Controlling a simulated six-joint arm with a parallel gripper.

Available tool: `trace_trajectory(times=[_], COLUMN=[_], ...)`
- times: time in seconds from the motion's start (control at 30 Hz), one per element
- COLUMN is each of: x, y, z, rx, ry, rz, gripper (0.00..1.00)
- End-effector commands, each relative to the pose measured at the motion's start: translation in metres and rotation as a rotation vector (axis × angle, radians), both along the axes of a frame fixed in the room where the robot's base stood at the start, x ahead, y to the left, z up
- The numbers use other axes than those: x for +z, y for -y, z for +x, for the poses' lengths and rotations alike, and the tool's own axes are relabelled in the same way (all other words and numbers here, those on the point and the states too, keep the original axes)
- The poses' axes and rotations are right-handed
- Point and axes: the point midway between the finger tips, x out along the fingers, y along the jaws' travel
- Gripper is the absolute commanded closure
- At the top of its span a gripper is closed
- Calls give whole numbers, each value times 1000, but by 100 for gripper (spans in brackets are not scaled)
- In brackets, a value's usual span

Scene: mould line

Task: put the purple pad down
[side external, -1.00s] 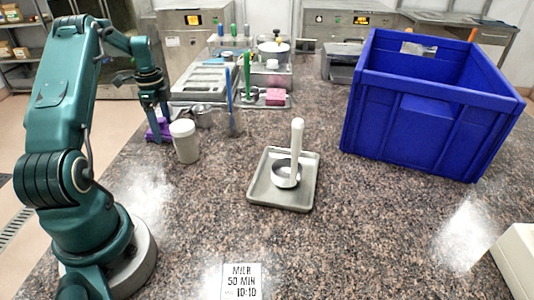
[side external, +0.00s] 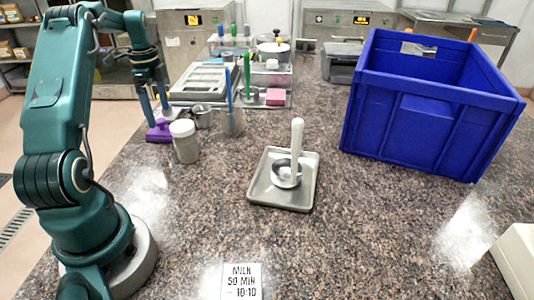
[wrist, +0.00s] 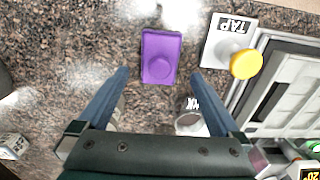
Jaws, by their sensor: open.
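The purple pad (side external: 159,131) lies on the speckled stone counter, left of the white-lidded jar. In the wrist view the purple pad (wrist: 160,57) shows from above as a flat rectangle with a raised middle. My gripper (side external: 158,118) is open just above the pad in the side view. In the wrist view my gripper (wrist: 160,75) has its two blue fingers spread wide, one on each side of the pad's near end, with clear gaps. Neither finger touches the pad there.
A card marked TAP (wrist: 229,38) with a yellow knob (wrist: 246,64) lies right of the pad. A metal tray (side external: 306,188) with a ladle and a blue crate (side external: 420,135) stand farther right.

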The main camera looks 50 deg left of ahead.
Motion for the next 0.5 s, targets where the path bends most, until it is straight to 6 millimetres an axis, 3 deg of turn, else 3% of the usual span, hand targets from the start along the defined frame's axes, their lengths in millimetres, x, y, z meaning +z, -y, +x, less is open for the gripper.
trace_trajectory(times=[0.17,0.5], x=[40,65], y=[-1,1], z=[1,0], rx=[0,1], ry=[3,-1], rz=[6,-1], gripper=[0,0])
